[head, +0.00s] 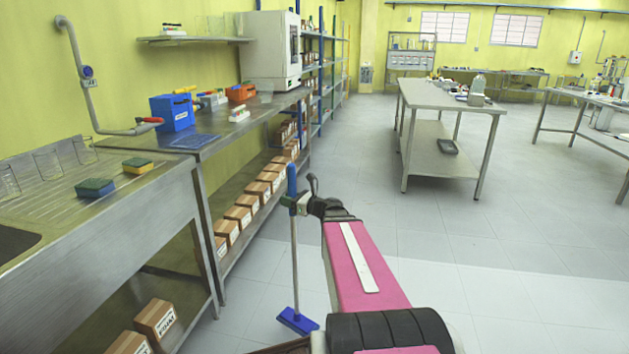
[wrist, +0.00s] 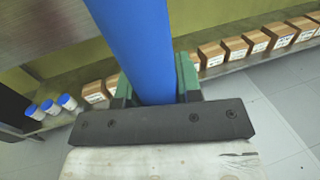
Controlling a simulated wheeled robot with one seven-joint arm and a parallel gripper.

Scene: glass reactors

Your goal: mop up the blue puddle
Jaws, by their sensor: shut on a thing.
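My gripper (head: 296,203) is shut on the blue handle of a mop (head: 294,260), which hangs nearly upright with a thin grey pole. The mop's flat blue head (head: 297,320) is low by the floor; I cannot tell whether it touches. In the wrist view the blue handle (wrist: 145,45) runs between the green finger pads of my gripper (wrist: 152,90). No blue puddle shows in either view. Part of the floor is hidden behind my arm.
A steel sink bench (head: 130,205) with two sponges stands at the left. Beyond it is a workbench (head: 225,130) with several boxes (head: 225,232) on its lower shelf. A steel table (head: 448,95) stands ahead to the right. The floor (head: 520,230) between is clear.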

